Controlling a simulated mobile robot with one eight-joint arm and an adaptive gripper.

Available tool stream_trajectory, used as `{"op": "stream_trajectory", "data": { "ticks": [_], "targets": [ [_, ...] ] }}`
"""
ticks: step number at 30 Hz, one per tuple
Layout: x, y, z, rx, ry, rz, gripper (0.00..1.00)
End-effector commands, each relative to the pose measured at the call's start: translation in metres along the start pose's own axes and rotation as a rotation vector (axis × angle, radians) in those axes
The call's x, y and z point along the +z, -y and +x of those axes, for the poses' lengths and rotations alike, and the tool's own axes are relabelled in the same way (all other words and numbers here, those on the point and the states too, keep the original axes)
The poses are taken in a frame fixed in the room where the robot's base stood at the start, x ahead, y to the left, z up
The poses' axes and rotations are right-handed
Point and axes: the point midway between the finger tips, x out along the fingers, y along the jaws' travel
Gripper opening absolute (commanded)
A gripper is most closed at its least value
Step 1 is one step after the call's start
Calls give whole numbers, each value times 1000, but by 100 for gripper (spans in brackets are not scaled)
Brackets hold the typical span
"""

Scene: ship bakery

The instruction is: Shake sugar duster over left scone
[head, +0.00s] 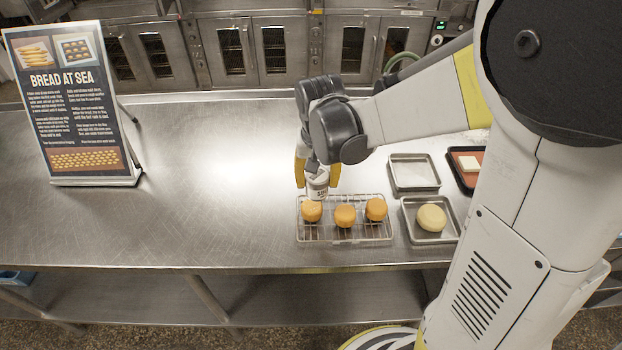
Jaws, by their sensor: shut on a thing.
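Three round orange-brown scones sit in a row on a wire rack (358,238). The left scone (312,212) lies at the rack's left end, the middle scone (345,216) beside it, and the right scone (376,209) to its right. My gripper (317,182) is shut on the sugar duster (318,187), a small pale can with dark lettering. The duster is just above the left scone and overlaps its back edge in the picture. I cannot tell whether the two touch. The gripper's fingers partly hide the duster's upper part.
An empty metal tray (414,173) stands right of the rack. In front of it, another tray (408,225) holds pale dough (431,218). A sign (75,100) stands left; the counter between is clear.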

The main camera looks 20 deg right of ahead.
Motion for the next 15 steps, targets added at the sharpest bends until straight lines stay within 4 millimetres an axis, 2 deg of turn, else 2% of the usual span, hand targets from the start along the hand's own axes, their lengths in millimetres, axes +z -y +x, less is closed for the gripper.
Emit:
{"op": "stream_trajectory", "data": {
  "ticks": [8,15],
  "targets": [
    [0,22,0,-1,0,-2,25],
    [0,0,0,0,0,1,25]
  ]
}}
